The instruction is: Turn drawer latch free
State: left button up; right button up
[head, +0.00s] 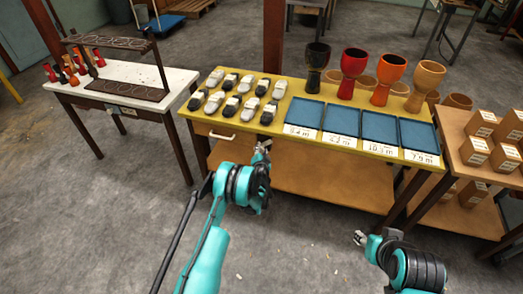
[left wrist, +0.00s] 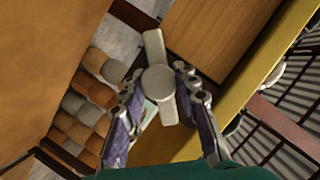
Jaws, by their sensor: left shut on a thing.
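The drawer latch (left wrist: 153,44) is a pale grey bar with a round hub. In the left wrist view it stands nearly upright in the picture, slightly slanted, against the wooden front of the yellow-topped table. My left gripper (left wrist: 159,84) has a finger on each side of the latch and is shut on it. In the head view my left gripper (head: 263,150) is at the table's front edge, and the latch is hidden there. The drawer front with a pale handle (head: 222,137) is left of it. My right gripper (head: 361,238) hangs low, away from the table; its finger opening is unclear.
The yellow table (head: 290,140) bears several shoe-like pale and dark pieces (head: 232,82), goblet drums (head: 353,66) and blue trays (head: 340,118). A white table (head: 135,90) with a rack stands left. Boxes (head: 505,157) stand right. The floor in front is open.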

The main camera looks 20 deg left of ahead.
pick_arm(q)
jog(key=n+h, duration=0.2)
jog(key=n, duration=0.1)
jog(key=shift+a+n+g, duration=0.1)
jog(key=shift+n+g, duration=0.2)
jog(key=shift+n, duration=0.1)
jog(key=shift+n+h, duration=1)
jog(key=shift+n, duration=0.2)
jog(key=o, duration=1.2)
jog(key=v, duration=0.7)
jog(key=shift+s+r, duration=0.2)
